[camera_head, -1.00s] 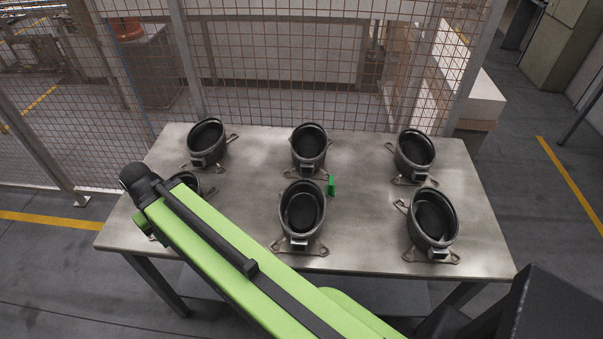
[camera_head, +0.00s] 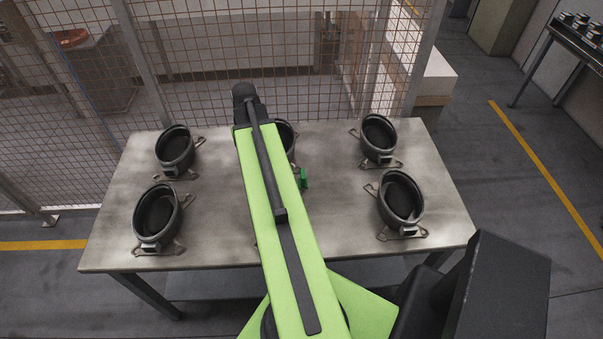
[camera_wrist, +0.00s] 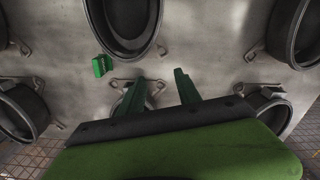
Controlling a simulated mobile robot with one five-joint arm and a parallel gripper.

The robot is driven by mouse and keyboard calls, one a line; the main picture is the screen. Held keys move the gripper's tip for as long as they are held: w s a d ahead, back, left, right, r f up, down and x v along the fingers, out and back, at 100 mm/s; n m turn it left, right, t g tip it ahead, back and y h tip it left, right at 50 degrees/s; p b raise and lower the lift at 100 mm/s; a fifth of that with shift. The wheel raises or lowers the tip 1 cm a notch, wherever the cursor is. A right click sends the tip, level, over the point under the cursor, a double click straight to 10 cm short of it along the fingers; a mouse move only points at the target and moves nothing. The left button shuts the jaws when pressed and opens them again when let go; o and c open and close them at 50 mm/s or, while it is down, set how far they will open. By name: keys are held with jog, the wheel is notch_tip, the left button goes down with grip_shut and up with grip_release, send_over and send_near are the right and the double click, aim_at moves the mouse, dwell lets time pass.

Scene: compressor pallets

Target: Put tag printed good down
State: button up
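A small green piece, which looks like the tag, stands on the metal table, just right of my arm in the head view (camera_head: 304,179). It also shows in the wrist view (camera_wrist: 102,65), near the rim of a black compressor (camera_wrist: 128,22) and left of my fingers. My gripper (camera_wrist: 160,78) shows two green fingers apart over the table, with nothing seen held between them. The tag is outside the fingers and apart from them. In the head view my gripper is hidden by my own arm.
Compressors on brackets stand in two rows on the table (camera_head: 335,205): two at left (camera_head: 157,215), two at right (camera_head: 401,200), and the middle ones mostly hidden by my arm. A wire mesh fence (camera_head: 220,60) runs behind the table.

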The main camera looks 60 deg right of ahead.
aim_at(303, 174)
jog(key=s+d+r+m+p, duration=0.2)
jog(key=s+d+r+m, duration=0.1)
jog(key=s+d, duration=0.9)
jog(key=f+b, duration=1.8)
jog(key=shift+w+a, duration=0.15)
jog(key=shift+a, duration=0.05)
jog(key=shift+r, duration=0.2)
grip_shut()
